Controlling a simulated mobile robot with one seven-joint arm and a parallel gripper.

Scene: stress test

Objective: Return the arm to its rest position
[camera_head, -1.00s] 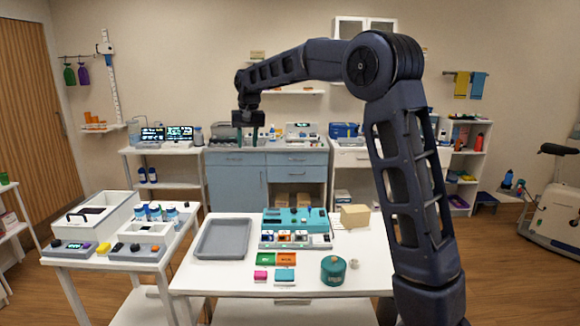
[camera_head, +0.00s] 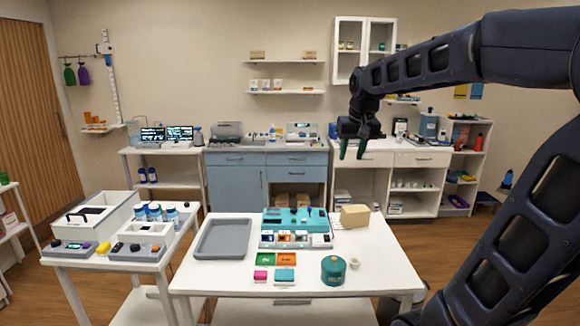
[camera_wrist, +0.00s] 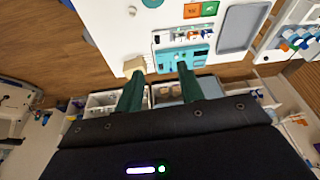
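My gripper (camera_head: 352,150) hangs at the end of my dark blue arm (camera_head: 440,60), above and beyond the right part of the white table (camera_head: 375,265). In the wrist view its two green fingers (camera_wrist: 160,90) stand apart with nothing between them. The gripper is clear of the table and touches nothing that I can see. My arm reaches in from the right edge of the head view, bent at an elbow that lies partly outside the picture.
The table bears a grey tray (camera_head: 197,240), a teal device (camera_head: 282,219), a green round container (camera_head: 333,271) and a tan block (camera_head: 355,215). A side cart (camera_head: 88,262) stands at left. Blue cabinets (camera_head: 236,184) and shelves line the back wall.

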